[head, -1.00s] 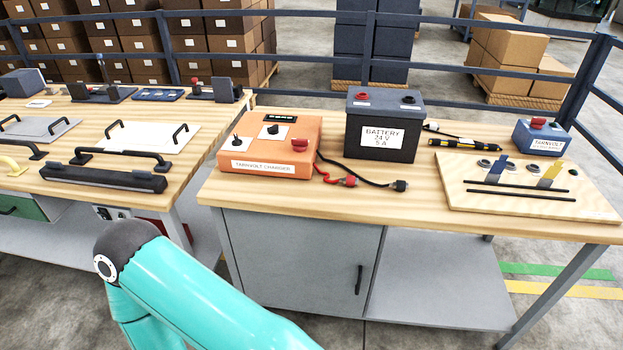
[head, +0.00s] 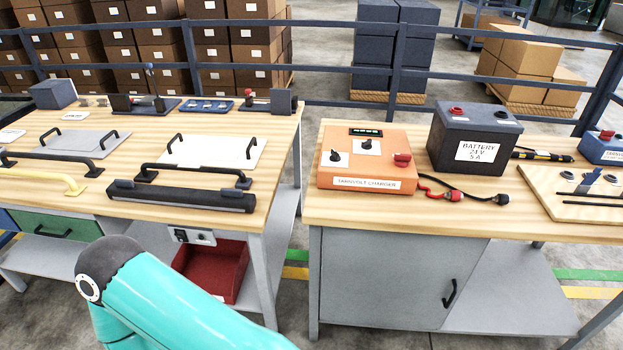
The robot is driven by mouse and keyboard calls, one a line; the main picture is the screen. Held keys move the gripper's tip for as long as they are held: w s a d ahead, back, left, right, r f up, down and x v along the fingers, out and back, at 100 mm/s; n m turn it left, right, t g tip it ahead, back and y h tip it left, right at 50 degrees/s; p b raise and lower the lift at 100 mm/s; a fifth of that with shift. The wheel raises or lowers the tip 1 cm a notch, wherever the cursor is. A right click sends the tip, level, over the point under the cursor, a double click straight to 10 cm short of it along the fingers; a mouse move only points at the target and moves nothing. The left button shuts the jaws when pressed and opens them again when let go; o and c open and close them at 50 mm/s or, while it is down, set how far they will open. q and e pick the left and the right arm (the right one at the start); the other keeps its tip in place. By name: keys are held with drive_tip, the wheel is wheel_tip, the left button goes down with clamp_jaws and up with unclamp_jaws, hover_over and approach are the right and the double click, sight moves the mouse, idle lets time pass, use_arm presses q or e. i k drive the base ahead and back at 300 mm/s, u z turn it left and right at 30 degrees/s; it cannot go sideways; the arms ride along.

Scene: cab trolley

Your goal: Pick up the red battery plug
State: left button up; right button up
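The red battery plug (head: 450,195) lies on the wooden bench top (head: 345,212) in front of the battery, at the end of a red cable from the orange charger (head: 368,180). A black plug (head: 502,199) on a black cable lies to its right. The dark battery (head: 475,140), with a red and a black terminal on top, stands behind the plugs. One of my arms, teal with a dark joint, shows at the lower left, well away from the plug. Neither gripper is in view.
A second bench (head: 60,203) with handles and plates stands to the left, with a gap between the benches. A wooden board (head: 590,212) with small parts lies at the right. A blue railing (head: 330,103) runs behind. The bench strip before the plugs is clear.

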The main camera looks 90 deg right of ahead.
sight(453, 196)
drive_tip(key=u, duration=0.65)
drive_tip(key=i, duration=0.2)
drive_tip(key=z, duration=3.1)
drive_tip(key=i, duration=0.25)
drive_tip(key=z, duration=2.05)
drive_tip(key=k, duration=0.6)
drive_tip(key=z, duration=0.35)
drive_tip(key=i, duration=1.65)
drive_tip(key=u, duration=0.45)
